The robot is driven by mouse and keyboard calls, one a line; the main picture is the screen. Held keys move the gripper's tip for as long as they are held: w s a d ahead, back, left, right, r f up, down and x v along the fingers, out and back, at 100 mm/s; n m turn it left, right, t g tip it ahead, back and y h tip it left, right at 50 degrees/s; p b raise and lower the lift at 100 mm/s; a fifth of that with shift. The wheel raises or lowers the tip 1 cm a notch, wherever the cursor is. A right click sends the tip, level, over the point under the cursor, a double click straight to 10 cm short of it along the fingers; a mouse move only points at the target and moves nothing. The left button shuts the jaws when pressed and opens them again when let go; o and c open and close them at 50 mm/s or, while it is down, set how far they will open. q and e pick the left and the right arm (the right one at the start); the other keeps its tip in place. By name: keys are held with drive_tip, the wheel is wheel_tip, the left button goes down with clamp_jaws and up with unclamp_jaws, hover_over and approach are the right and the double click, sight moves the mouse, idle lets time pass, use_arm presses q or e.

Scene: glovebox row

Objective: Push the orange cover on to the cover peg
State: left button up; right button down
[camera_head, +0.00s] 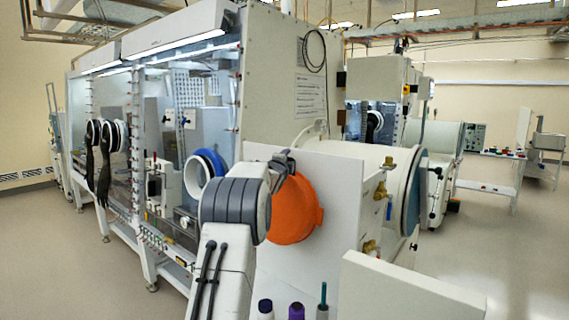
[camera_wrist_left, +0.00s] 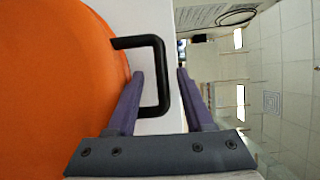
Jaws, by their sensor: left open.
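The round orange cover (camera_head: 300,212) is upright in front of a white panel (camera_head: 350,190) in the head view. My left arm hides its left part. I cannot tell whether it touches the panel. In the left wrist view the cover (camera_wrist_left: 60,90) fills the left side, and its black handle (camera_wrist_left: 163,70) stands out from its edge. My left gripper (camera_head: 284,160) is at the cover's upper edge. In the wrist view its open fingers (camera_wrist_left: 161,75) are on either side of the handle's bar. The cover peg cannot be made out. My right gripper is not in view.
A white cylindrical chamber (camera_head: 355,165) with brass valves (camera_head: 380,192) is behind the panel. A glovebox with a blue-ringed port (camera_head: 207,172) stands to the left. Small capped containers (camera_head: 296,311) stand at the bottom, beside a low white panel (camera_head: 405,290). Floor is free at the right.

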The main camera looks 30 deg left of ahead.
use_arm(q)
drive_tip(key=b+v, duration=0.5)
drive_tip(key=v, duration=0.4)
drive_tip(key=s+d+f+n+g+h, duration=0.2)
drive_tip(key=s+d+f+n+g, duration=0.1)
drive_tip(key=d+f, duration=0.5)
drive_tip(key=s+d+f+n+g+h, duration=0.1)
drive_tip(key=s+d+f+n+g, duration=0.15)
drive_tip(key=d+f, duration=0.55)
drive_tip(key=s+d+f+n+g+h, duration=0.25)
drive_tip(key=s+d+f, duration=0.25)
drive_tip(key=s+f, duration=0.25)
drive_tip(key=s+d+f+n+g+h, duration=0.1)
drive_tip(key=s+d+f+n+g, duration=0.2)
drive_tip(key=s+d+f, duration=0.35)
drive_tip(key=s+d+f+n+g, duration=0.1)
drive_tip(key=s+d+f+g, duration=0.15)
drive_tip(key=s, duration=0.35)
drive_tip(key=s+d+f+n+g, duration=0.1)
drive_tip(key=s+d+f, duration=0.1)
drive_tip(key=s+f, duration=0.3)
drive_tip(key=s+d+r+m+g, duration=0.1)
drive_tip(key=s+d+r+m, duration=0.2)
drive_tip(key=s+d, duration=0.2)
drive_tip(key=s+d+r+m+g+h, duration=0.1)
drive_tip(key=s+d+r+m, duration=0.2)
drive_tip(key=s+d, duration=0.3)
drive_tip(key=shift+s+d+r+m, duration=0.35)
drive_tip(key=shift+s+r, duration=0.1)
drive_tip(key=shift+s, duration=0.75)
